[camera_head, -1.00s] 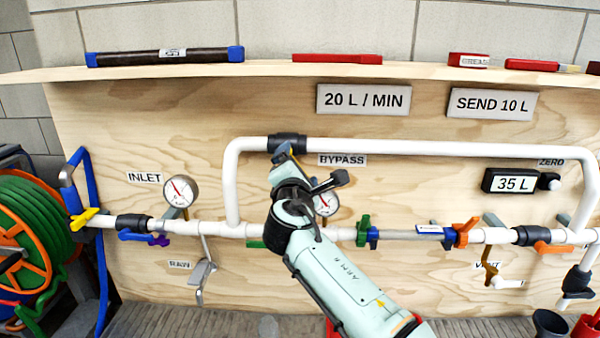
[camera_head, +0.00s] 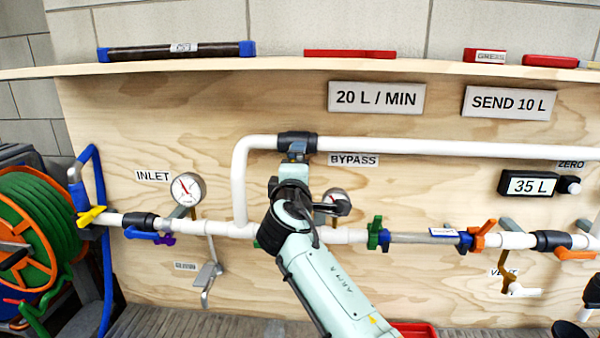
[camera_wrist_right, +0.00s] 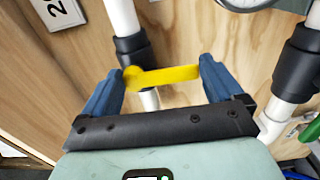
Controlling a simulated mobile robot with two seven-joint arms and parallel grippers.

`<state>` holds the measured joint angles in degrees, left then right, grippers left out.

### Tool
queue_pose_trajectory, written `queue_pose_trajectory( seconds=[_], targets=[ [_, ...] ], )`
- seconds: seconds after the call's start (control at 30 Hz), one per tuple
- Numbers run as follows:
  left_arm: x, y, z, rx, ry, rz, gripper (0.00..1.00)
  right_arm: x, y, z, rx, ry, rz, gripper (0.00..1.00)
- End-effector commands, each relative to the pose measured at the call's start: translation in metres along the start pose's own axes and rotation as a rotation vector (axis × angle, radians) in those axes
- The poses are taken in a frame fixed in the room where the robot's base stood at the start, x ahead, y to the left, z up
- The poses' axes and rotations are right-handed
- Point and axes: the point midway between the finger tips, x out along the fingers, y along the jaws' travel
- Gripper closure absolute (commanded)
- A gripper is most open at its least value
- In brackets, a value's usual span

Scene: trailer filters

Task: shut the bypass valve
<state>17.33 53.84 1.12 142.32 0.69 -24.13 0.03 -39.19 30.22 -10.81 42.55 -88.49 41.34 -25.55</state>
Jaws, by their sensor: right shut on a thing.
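The bypass valve (camera_head: 297,141) is a black body on the upper white pipe, left of the BYPASS label (camera_head: 354,160). Its yellow handle (camera_wrist_right: 168,76) shows in the right wrist view, lying roughly crosswise to the pipe beside the black valve body (camera_wrist_right: 133,50). My right gripper (camera_head: 297,152) is at the valve from below. In the wrist view its blue fingers (camera_wrist_right: 161,68) are shut on the handle, one at each end of it. In the head view my gripper hides the handle. My left gripper is not in view.
An inlet gauge (camera_head: 188,189) is on the left, and another gauge (camera_head: 335,197) is partly hidden by my arm. Other valves with green (camera_head: 375,233), orange (camera_head: 483,234) and yellow (camera_head: 91,215) handles sit along the lower pipe. A hose reel (camera_head: 40,230) stands at far left.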

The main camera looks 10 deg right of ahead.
Motion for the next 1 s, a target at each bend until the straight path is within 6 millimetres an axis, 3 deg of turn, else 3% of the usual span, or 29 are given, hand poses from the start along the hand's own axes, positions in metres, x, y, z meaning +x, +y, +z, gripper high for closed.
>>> queue_pose_trajectory(
  seconds=[0.43, 0.47, 0.5, 0.77, 1.0],
  targets=[
    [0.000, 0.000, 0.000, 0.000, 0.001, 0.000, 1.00, 0.000, 0.000, -0.001, 0.023, 0.001, -0.003, 0.61],
    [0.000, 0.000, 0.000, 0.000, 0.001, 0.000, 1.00, 0.000, 0.000, -0.001, 0.023, 0.001, -0.003, 0.03],
    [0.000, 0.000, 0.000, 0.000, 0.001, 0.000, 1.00, 0.000, 0.000, -0.001, 0.023, 0.001, -0.003, 0.00],
    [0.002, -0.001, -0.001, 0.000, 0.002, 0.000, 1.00, -0.003, 0.000, -0.001, 0.018, 0.001, -0.001, 0.00],
    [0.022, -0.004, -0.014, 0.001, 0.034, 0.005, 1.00, -0.038, -0.004, -0.002, 0.019, 0.006, -0.002, 0.00]
  ],
)
